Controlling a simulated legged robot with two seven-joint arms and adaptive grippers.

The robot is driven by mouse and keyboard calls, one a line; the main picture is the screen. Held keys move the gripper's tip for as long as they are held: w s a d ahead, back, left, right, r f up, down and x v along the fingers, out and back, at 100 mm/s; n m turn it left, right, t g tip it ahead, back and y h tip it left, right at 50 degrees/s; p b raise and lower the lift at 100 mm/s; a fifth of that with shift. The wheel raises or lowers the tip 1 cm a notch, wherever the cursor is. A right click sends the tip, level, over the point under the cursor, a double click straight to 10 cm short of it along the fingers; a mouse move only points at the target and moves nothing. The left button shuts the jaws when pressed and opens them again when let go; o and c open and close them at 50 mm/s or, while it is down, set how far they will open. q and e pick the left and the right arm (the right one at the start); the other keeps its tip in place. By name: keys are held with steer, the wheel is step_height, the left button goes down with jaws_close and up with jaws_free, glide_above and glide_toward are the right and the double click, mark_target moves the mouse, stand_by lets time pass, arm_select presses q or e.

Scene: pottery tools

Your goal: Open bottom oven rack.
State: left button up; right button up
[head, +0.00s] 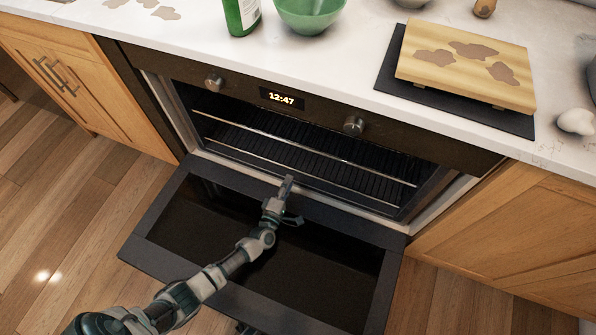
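The oven (330,115) is built in under the counter, and its door (160,222) is folded down open. Inside, an upper wire rack with a bright front bar (300,146) spans the cavity. A lower, darker rack edge (345,186) shows beneath it; both look pushed in. My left gripper (295,201) is above the inner edge of the open door, just in front of the cavity's lower opening. Its fingers are spread apart, with nothing seen between them. I cannot tell whether a fingertip touches the lower rack. My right gripper does not show clearly.
The counter above holds a green bowl (309,12), a green bottle (242,15) and a stained wooden board (466,65) on a dark mat (385,83). Wooden cabinets (520,235) flank the oven. Wooden floor (60,215) is clear at left.

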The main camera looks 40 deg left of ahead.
arm_select(q)
steer(key=shift+b+x, duration=0.75)
steer(key=shift+x, duration=1.85)
jaws_close()
steer(key=shift+s, duration=0.1)
